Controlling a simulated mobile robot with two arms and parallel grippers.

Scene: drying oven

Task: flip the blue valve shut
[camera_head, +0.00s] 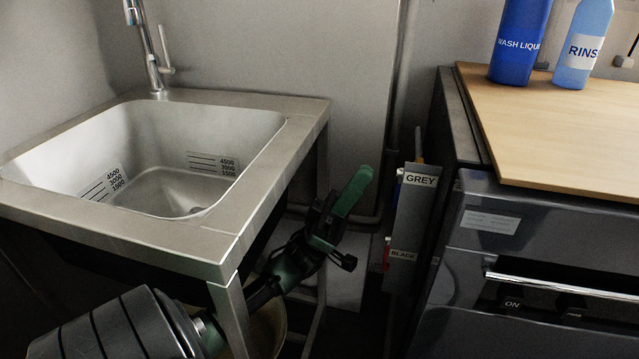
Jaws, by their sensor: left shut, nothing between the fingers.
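My left arm reaches in from the lower left, passing under the sink's front corner. My left gripper (358,183) is shut and empty, with its green fingers pointing up and right, in the gap between sink and oven. A narrow grey panel (411,225) with labels GREY and BLACK stands to the right of the gripper, apart from it in the picture. A small blue piece (399,176) shows at the panel's left edge by the GREY label. It may be part of the blue valve; its handle position cannot be told. My right gripper is not in view.
A steel sink (228,240) with a tap (153,55) stands at left, its frame leg (229,312) close to my arm. The dark oven (535,262) with a wooden top (560,130) and two blue bottles (518,45) stands at right. The gap between them is narrow.

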